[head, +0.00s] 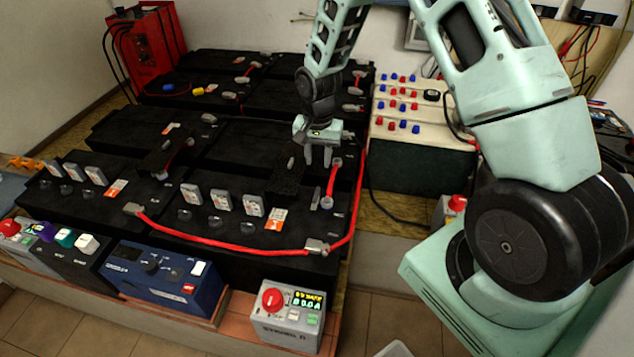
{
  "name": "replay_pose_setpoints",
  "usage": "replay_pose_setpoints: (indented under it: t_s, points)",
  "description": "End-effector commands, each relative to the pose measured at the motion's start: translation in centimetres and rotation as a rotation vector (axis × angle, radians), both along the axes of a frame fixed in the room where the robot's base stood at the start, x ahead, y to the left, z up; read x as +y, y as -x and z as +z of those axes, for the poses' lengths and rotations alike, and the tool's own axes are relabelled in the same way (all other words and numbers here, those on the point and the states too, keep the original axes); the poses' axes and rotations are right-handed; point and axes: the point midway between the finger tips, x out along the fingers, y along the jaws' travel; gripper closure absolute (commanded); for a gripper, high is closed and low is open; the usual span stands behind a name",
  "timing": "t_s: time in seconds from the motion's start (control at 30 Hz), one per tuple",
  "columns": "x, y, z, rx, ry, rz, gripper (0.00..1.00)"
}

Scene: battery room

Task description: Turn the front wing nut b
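My gripper (318,162) hangs fingers-down over the right side of the black battery bank. Its two fingers are apart with nothing visible between them. A short red cable (332,183) runs just right of the fingers, with a grey terminal fitting (337,162) at its far end and another grey fitting (326,202) at its near end. No label marks any of these as wing nut b, and wing shapes are too small to tell.
The front right battery (245,235) carries grey caps (221,199). A blue device (165,275) and a grey box with red knob and display (290,312) stand in front. A red charger (146,50) is at back left; a panel of coloured terminals (408,105) stands right of the bank.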

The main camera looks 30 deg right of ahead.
Motion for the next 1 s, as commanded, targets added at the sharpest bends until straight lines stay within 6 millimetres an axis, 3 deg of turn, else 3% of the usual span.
replay_pose_setpoints:
  t_s: [0.3,0.5,0.93,0.97,1.0]
  points:
    - [0.1,0.1,-6.5,0.004,0.0,0.002,0.67]
    - [0.0,0.0,-9.1,0.001,0.0,0.002,0.67]
    - [0.0,0.0,-10.2,-0.001,0.001,0.002,0.67]
    - [0.0,0.0,-10.2,-0.001,0.001,0.002,0.7]
    - [0.0,0.0,-10.2,0.0,0.0,0.002,0.81]
